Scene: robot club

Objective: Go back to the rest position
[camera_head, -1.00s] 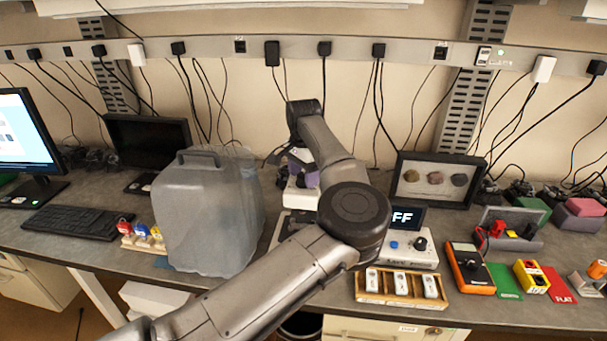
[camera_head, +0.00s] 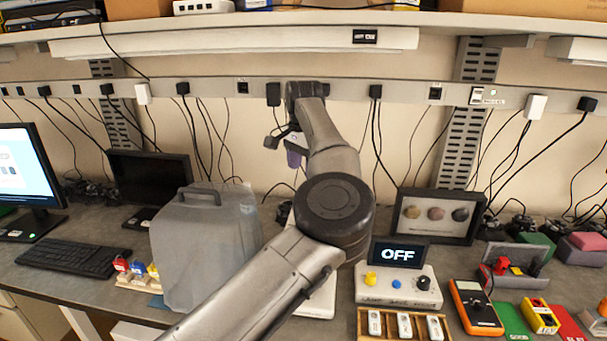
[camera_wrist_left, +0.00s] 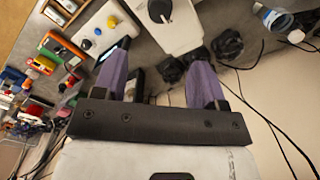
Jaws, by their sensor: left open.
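My left arm reaches in from the bottom of the head view, across the bench. My left gripper (camera_head: 292,157) is raised above the back of the bench, near the wall, and is partly hidden behind my own arm. In the left wrist view its two purple fingers (camera_wrist_left: 161,70) stand apart, with nothing held between them. A white device with a dark knob (camera_wrist_left: 174,22) lies beyond the fingertips there. My right gripper is in neither view.
A grey jerrycan (camera_head: 205,245) stands left of my arm. Right of it are a control box with an OFF display (camera_head: 397,255), a framed stone display (camera_head: 436,216) and an orange multimeter (camera_head: 476,307). A shelf (camera_head: 300,28) runs above.

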